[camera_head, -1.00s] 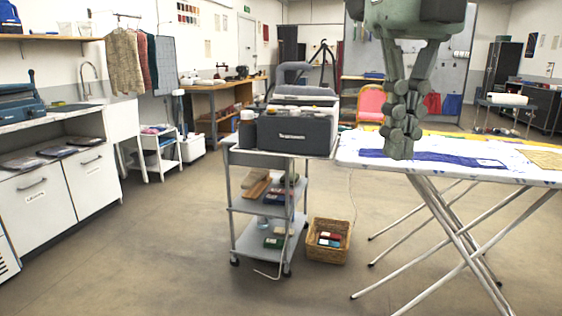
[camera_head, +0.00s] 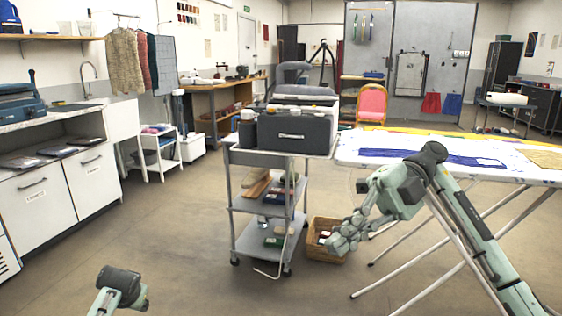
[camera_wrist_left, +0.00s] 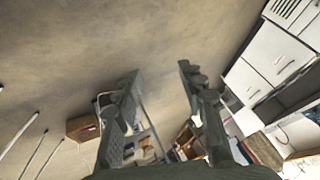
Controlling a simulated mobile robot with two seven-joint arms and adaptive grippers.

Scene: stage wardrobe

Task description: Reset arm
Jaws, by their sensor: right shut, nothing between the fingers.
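My right gripper (camera_head: 342,240) is shut and empty in the head view. Its green-grey arm comes in from the lower right, and the fingers point left and down, in front of the wicker basket and partly covering it. Only a green and dark piece of my left arm shows at the bottom left of the head view. My left gripper (camera_wrist_left: 160,76) shows in the left wrist view, with its two dark fingers apart and nothing between them.
A grey trolley (camera_head: 232,168) carrying a dark box (camera_head: 292,134) stands in the middle. The wicker basket (camera_head: 318,253) is on the floor beside it. An ironing board (camera_head: 375,171) with crossed legs is on the right. White cabinets (camera_head: 45,205) line the left. The front floor is open.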

